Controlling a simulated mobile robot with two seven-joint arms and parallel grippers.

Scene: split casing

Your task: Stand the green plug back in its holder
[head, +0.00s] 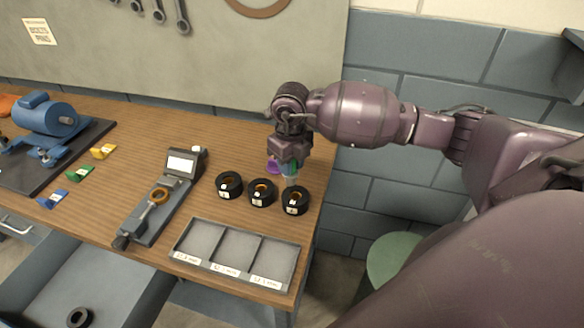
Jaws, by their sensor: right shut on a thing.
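My right gripper (288,163) points down at the back right of the bench and is shut on the green plug (291,167). Only a small bit of green shows below the jaws. A pale, see-through holder (290,179) is directly below the green. I cannot tell whether the plug is inside it, touching it or just above it. A purple piece (273,166) is close to the left of the jaws. My left gripper is not in view.
Several black rings with orange centres, including one at the left (229,185), stand in front of the holder. An empty three-part tray (238,222) is nearer the front edge. A grey gauge (165,195) lies left. The bench's right edge is close to the gripper.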

